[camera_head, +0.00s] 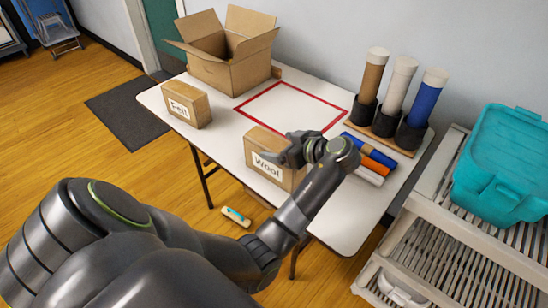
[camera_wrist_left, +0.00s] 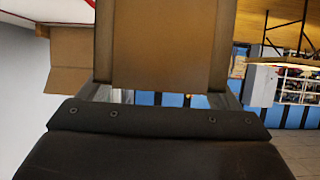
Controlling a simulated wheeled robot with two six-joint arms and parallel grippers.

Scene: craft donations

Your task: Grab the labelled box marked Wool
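The Wool box (camera_head: 284,178) is a brown cardboard box with a white "Wool" label, upright near the table's front edge. My left gripper (camera_head: 292,151) is at its upper right side, with its dark fingers over or against the box. In the left wrist view a plain brown box face (camera_wrist_left: 165,45) fills the top middle, with grey finger parts at both sides. I cannot tell whether the fingers press on it. A similar box labelled "Felt" (camera_head: 187,104) stands to the left. My right gripper is not in view.
An open carton (camera_head: 232,75) stands at the table's back left. A red-outlined area (camera_head: 290,108) on the white table is empty. Coloured rolls (camera_head: 368,158) lie right of my gripper; upright tubes (camera_head: 395,90) stand behind. A teal bin (camera_head: 500,165) sits on a shelf at right.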

